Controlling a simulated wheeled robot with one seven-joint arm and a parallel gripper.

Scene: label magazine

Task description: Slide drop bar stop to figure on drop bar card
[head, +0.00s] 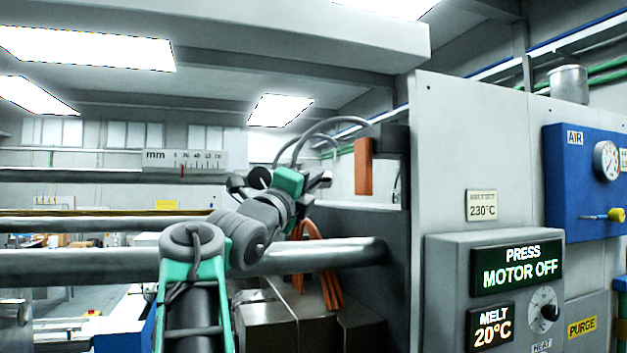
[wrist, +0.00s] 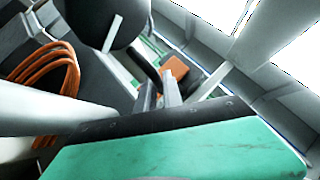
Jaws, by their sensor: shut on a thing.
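My gripper (wrist: 162,92) shows in the wrist view, with its green body low in the picture and grey fingers above it. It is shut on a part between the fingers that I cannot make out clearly. In the head view my arm reaches toward the rails, and its end hides the part that it holds. A white mm scale (head: 200,160) with a red pointer (head: 182,168) stands left of my arm's end. I cannot pick out the drop bar stop for sure, and no drop bar card can be read.
An orange block (head: 363,180) hangs right of my arm's end and shows beyond the fingers in the wrist view (wrist: 176,68). A thick grey bar (head: 340,253) crosses below. Orange hoses (head: 322,270) hang there. The grey panel (head: 442,150) with displays closes the right side.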

